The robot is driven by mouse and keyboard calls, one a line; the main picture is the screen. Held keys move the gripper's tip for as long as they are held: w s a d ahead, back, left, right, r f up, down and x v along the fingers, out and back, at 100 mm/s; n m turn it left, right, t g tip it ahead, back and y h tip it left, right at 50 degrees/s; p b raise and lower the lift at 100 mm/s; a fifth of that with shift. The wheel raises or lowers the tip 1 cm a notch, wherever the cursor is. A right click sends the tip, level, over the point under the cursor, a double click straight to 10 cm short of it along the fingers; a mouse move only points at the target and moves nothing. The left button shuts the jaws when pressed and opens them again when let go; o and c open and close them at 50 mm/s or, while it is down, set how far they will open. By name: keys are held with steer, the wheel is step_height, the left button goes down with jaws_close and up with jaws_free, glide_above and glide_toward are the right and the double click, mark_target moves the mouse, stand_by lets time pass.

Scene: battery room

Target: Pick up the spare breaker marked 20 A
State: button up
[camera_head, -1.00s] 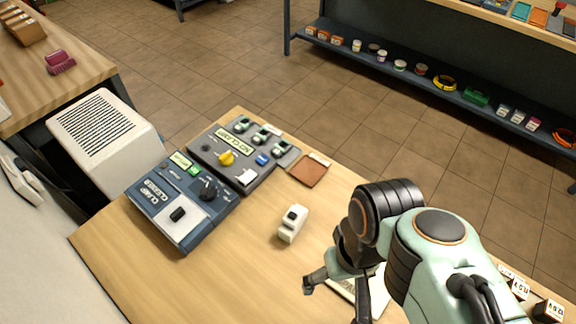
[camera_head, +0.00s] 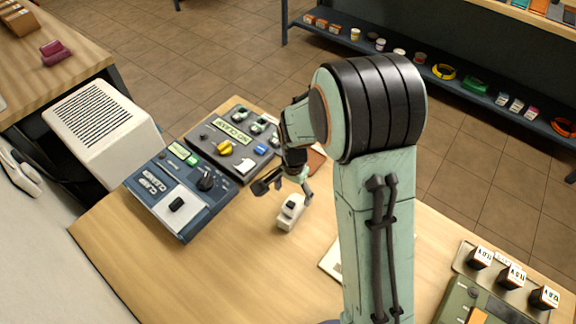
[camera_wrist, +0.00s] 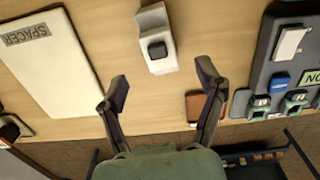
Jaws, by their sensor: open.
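Several small dark blocks with white labels stand in a tray (camera_head: 462,262) at the lower right of the head view. Their labels are small and upside down; the rightmost block (camera_head: 546,298) seems to read 20 A, but I cannot be sure. My gripper (camera_head: 285,190) is open and empty, far to the left of them. It is over the table by a white block with a black top (camera_head: 290,213). In the wrist view this white block (camera_wrist: 156,30) lies ahead of and between my open fingertips (camera_wrist: 163,82), with no marking that I can read.
A blue-grey control box (camera_head: 180,205) and a dark panel (camera_head: 215,160) with a yellow knob stand left of my gripper. A pale plate marked SPACER (camera_wrist: 45,70) lies on the table. A green device (camera_head: 462,300) stands at the lower right.

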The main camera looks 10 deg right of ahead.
mark_target(292, 202)
step_height(292, 202, down, 7)
steer(key=shift+s+r, duration=0.1)
steer(key=shift+r, duration=0.1)
jaws_close()
